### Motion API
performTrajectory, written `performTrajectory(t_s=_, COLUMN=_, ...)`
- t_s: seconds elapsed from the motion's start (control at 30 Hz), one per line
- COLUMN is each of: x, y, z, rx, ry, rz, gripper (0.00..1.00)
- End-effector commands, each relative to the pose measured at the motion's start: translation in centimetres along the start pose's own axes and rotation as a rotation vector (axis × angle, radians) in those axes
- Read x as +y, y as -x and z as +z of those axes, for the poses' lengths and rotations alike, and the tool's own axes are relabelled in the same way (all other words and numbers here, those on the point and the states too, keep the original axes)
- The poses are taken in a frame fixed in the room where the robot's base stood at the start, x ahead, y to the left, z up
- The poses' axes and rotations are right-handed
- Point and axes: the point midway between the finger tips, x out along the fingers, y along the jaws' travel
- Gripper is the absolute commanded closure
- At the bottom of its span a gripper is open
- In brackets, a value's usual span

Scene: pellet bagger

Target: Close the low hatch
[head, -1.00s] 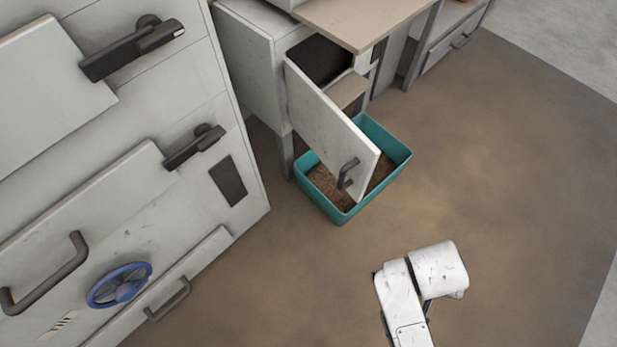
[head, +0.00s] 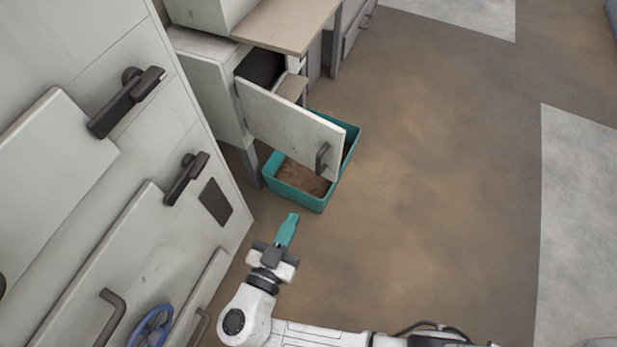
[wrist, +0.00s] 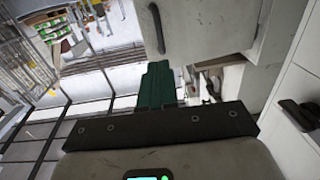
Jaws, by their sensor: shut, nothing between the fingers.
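The low hatch (head: 285,125) is a pale grey door with a dark bar handle (head: 322,157) near its free edge. It stands swung open from a low cabinet, and the dark opening (head: 262,68) shows behind it. My gripper (head: 289,226) has teal fingers, shut and empty. It is in front of the hatch, below and left of the handle in the head view, and apart from it. In the wrist view the hatch (wrist: 215,25) and its handle (wrist: 156,28) show just beyond the fingers (wrist: 157,82).
A teal bin (head: 290,188) with brown contents sits on the floor under the open hatch. A large grey cabinet (head: 135,215) with dark latches and a blue handwheel (head: 152,328) stands at the left. A beige worktop (head: 287,24) is above. The floor to the right is clear.

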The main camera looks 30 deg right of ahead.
Motion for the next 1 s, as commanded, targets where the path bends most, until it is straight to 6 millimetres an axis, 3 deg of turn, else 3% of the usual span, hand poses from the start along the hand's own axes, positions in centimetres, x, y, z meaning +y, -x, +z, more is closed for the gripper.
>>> performTrajectory(t_s=0.53, x=0.2, y=-10.2, z=0.1, rx=-0.002, ry=0.001, rz=0.006, gripper=1.00)
performTrajectory(t_s=0.7, x=0.1, y=-11.9, z=0.1, rx=-0.002, ry=0.001, rz=0.004, gripper=1.00)
performTrajectory(t_s=1.0, x=0.1, y=-12.5, z=0.0, rx=-0.002, ry=0.001, rz=0.003, gripper=1.00)
